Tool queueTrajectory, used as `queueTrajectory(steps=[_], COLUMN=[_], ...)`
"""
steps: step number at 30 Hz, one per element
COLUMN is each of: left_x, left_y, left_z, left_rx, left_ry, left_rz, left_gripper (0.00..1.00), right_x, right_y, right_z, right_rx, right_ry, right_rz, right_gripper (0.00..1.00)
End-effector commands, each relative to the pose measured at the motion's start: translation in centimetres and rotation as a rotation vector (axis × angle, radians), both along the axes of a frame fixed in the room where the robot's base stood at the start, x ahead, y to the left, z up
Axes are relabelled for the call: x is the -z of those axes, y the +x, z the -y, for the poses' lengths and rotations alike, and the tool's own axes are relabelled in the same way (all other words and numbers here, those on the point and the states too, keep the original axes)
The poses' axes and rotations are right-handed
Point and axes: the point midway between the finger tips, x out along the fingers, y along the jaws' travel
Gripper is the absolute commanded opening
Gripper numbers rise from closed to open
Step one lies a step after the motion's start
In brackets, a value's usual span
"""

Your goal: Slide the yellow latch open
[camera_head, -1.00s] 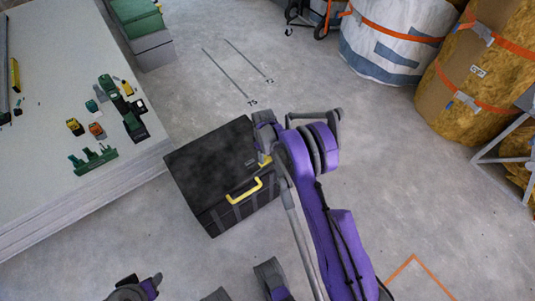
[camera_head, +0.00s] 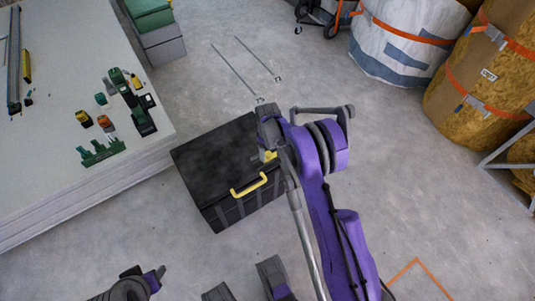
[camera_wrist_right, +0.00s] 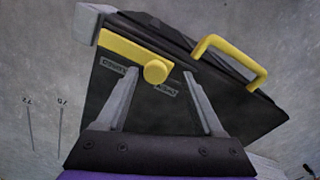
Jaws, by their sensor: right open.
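The yellow latch (camera_wrist_right: 137,54) is a flat bar with a round knob (camera_wrist_right: 155,72) on the side of a black box (camera_head: 215,165). Small labels, hard to read, flank the knob. A bit of yellow latch (camera_head: 269,156) also shows in the head view beside my right arm. My right gripper (camera_wrist_right: 160,78) is open, with one finger on each side of the knob; I cannot tell whether either touches it. In the head view the right gripper (camera_head: 268,138) is at the box's right edge, mostly hidden by its own arm.
The box has a yellow handle (camera_head: 249,184), which also shows in the wrist view (camera_wrist_right: 232,62). A stack of pale panels (camera_head: 60,70) with tools lies at the left. Wrapped rolls (camera_head: 480,80) stand at the upper right. The floor around the box is mostly clear.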

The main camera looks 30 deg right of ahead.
Motion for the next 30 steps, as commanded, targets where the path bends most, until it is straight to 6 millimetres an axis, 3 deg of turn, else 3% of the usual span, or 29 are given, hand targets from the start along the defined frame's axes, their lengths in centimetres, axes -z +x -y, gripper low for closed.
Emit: queueTrajectory(steps=[6,12,30], left_x=[-1.2,-1.7,-1.8], left_y=[-0.1,-0.1,-0.1], left_z=[0.0,0.0,0.0], left_rx=[0.0,0.0,0.0], left_ry=[0.0,0.0,0.0], left_rz=[0.004,0.006,0.006], left_gripper=[0.5,0.5,0.5], right_x=[-4.9,-7.5,-8.2], right_y=[0.0,0.0,0.0], right_z=[0.0,-0.1,-0.1], right_rx=[0.0,-0.001,-0.001], right_ry=[0.001,0.001,0.001], right_rz=[0.0,0.0,0.0], right_gripper=[0.69,0.69,0.69])
